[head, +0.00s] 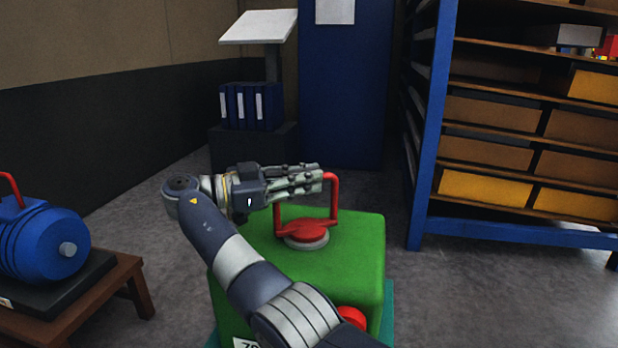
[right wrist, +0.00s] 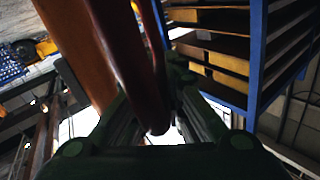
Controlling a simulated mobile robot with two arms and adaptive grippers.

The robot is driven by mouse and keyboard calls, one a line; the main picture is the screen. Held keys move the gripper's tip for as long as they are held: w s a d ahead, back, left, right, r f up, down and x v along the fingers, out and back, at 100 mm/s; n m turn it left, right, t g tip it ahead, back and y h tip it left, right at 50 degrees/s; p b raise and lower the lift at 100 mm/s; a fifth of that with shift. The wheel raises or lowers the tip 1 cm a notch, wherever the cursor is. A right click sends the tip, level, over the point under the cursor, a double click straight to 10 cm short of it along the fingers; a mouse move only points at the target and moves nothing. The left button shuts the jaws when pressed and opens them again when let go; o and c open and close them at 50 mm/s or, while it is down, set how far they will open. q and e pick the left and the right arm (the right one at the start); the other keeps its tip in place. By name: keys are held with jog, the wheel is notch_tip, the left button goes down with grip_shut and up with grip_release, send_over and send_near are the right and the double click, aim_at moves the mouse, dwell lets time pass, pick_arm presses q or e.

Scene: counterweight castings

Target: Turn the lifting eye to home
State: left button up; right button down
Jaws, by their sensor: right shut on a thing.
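The red lifting eye (head: 308,231) is an upright loop on a round swivel base with a pale ring. It stands on top of the green casting (head: 355,245). My right gripper (head: 318,179) reaches in from the left at the height of the loop, with its fingers shut on the loop's upper part. In the right wrist view the dark red loop (right wrist: 130,60) runs between the fingers (right wrist: 165,115). The fingers hide part of the loop, and I see no home mark. My left gripper is not in view.
A red knob (head: 351,316) shows on the casting's front, partly behind my arm. A blue motor (head: 45,243) sits on a wooden stand (head: 90,310) at left. A blue-framed shelf (head: 432,130) stands at right. Grey floor is open between casting and shelf.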

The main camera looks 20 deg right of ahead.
jog(key=c, duration=1.6)
grip_release()
jog(key=shift+r, duration=0.1)
notch_tip(320, 180, up, 10)
jog(key=shift+f, duration=0.1)
